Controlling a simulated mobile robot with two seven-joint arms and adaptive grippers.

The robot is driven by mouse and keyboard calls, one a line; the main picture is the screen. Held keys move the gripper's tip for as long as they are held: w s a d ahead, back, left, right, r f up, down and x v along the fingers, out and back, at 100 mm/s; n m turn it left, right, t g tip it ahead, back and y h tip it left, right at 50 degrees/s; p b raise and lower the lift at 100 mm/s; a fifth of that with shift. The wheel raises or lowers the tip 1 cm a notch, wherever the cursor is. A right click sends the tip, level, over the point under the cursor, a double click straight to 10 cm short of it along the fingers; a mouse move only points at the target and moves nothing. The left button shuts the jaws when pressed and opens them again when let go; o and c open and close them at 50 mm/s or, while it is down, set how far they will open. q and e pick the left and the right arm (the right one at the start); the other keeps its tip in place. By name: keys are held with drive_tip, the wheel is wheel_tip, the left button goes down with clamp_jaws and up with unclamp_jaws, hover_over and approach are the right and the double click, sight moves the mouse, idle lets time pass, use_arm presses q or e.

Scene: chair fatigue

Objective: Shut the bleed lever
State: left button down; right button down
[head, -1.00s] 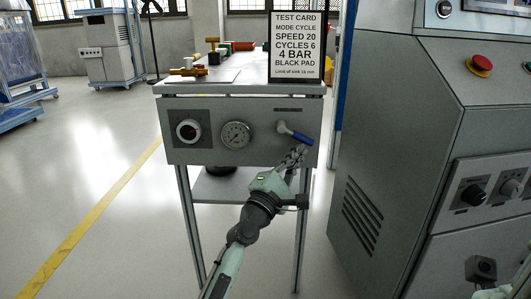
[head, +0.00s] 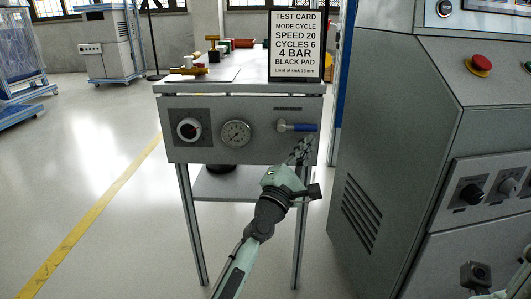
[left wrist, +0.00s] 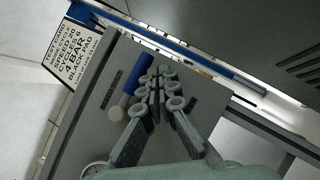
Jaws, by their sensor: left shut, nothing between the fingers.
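The bleed lever (head: 303,128) has a blue handle and sits at the right of the grey front panel (head: 265,150). In the head view its handle points right and lies nearly level. My left gripper (head: 303,147) is shut and empty, just below the handle. In the left wrist view the shut fingertips (left wrist: 160,75) appear close beside the blue handle (left wrist: 137,74); I cannot tell whether they touch it. The lever's pale pivot end (left wrist: 117,112) also shows there. My right gripper (head: 481,275) shows partly at the lower right edge; its fingers cannot be made out.
A round gauge (head: 236,134) and a dark knob (head: 188,130) are left of the lever. The test card (head: 296,46) stands on the bench above. A large grey machine (head: 400,150) with a red button (head: 480,63) stands close on the right. Open floor lies left.

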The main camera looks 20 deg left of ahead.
idle(0.3)
use_arm(q)
drive_tip(key=v, duration=1.2)
